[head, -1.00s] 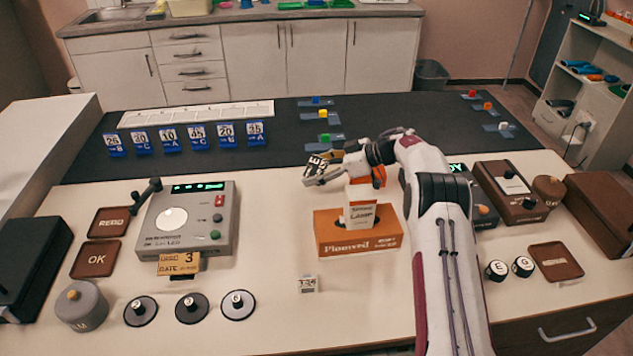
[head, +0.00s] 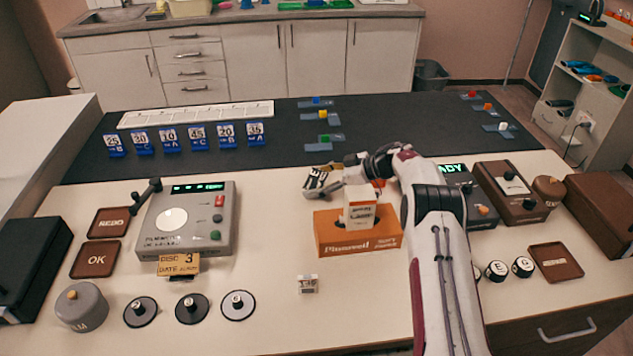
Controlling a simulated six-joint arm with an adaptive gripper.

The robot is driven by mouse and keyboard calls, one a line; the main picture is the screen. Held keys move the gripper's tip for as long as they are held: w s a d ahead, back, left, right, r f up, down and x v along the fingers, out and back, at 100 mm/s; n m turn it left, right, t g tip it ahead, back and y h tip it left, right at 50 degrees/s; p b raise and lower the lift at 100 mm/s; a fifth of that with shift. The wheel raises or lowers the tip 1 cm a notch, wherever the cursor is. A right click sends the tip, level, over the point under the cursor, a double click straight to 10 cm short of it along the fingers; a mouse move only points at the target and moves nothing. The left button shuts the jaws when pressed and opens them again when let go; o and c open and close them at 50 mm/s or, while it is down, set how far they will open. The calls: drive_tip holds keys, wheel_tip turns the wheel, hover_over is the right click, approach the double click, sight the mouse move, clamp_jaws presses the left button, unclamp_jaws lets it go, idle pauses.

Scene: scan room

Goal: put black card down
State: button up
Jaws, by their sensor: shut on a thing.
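My gripper (head: 322,188) is over the middle of the white table, behind and left of an orange box. It is shut on a small black piece with white markings (head: 314,179), which looks like the black card. The piece is tilted and sits low, close to the tabletop. I cannot tell whether it touches the table. The gripper's fingers hide part of it.
The orange box (head: 340,243) with a white carton (head: 361,208) stands just in front. A grey machine (head: 188,225) is to the left. The dark mat (head: 270,160) lies behind, with several blue number tags (head: 198,145). Open table lies between machine and box.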

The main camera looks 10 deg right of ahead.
idle(0.3)
drive_tip(key=o, duration=1.1)
drive_tip(key=shift+f, duration=0.1)
drive_tip(key=shift+o, duration=0.2)
drive_tip(key=shift+d+r, duration=0.1)
drive_tip(key=shift+r, duration=0.1)
drive_tip(key=v, duration=1.1)
drive_tip(key=shift+s+d+r, duration=0.1)
drive_tip(key=shift+d+r, duration=0.05)
drive_tip(key=shift+d, duration=0.25)
